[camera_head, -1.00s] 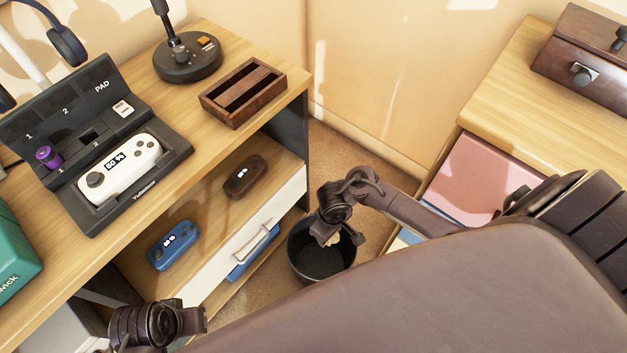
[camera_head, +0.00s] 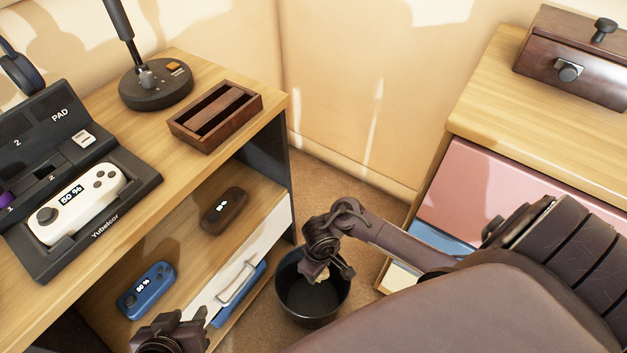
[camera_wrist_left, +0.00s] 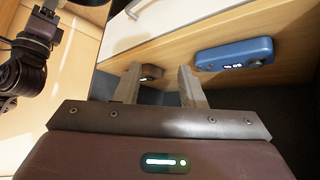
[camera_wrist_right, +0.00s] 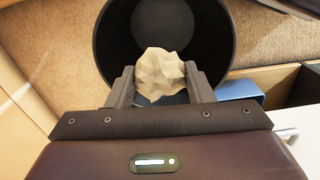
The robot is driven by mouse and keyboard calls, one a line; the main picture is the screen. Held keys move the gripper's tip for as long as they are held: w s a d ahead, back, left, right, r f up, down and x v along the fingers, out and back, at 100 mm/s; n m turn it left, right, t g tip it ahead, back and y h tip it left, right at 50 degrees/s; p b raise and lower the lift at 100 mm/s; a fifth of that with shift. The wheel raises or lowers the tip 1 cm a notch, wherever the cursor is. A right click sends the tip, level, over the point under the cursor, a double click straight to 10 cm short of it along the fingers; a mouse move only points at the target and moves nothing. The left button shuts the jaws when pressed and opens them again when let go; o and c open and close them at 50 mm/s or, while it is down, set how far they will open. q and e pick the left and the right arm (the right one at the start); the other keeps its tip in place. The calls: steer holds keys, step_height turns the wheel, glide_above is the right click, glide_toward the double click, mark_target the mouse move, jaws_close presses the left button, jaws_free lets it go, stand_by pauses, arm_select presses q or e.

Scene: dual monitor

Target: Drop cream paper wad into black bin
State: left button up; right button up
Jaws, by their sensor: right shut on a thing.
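The cream paper wad (camera_wrist_right: 161,75) is between the fingers of my right gripper (camera_wrist_right: 161,88), which is shut on it. In the head view the wad (camera_head: 322,275) shows small below the right gripper (camera_head: 328,268), over the mouth of the black bin (camera_head: 312,312). The bin stands on the floor. In the right wrist view the bin's dark round inside (camera_wrist_right: 112,45) lies behind the wad. My left gripper (camera_wrist_left: 160,85) has its fingers apart with nothing between them, near the desk's lower shelf. In the head view it shows at the lower left (camera_head: 190,330).
A desk (camera_head: 115,240) on the left bears a controller dock, a lamp base (camera_head: 155,85) and a wooden tray (camera_head: 215,118). Brown (camera_head: 223,210) and blue (camera_head: 147,290) devices lie on its shelf. A drawer cabinet (camera_head: 500,190) stands right of the bin.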

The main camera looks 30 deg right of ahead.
steer(key=shift+f+b, duration=0.55)
arm_select(q)
steer(key=w+d+r+t+h, duration=0.1)
steer(key=w+r+t, duration=0.2)
steer(key=w+r, duration=0.1)
steer(key=shift+w+d+r+t+h, duration=0.3)
steer(key=shift+d+r+t+h, duration=0.1)
steer(key=shift+r, duration=0.5)
arm_select(e)
steer(key=o, duration=1)
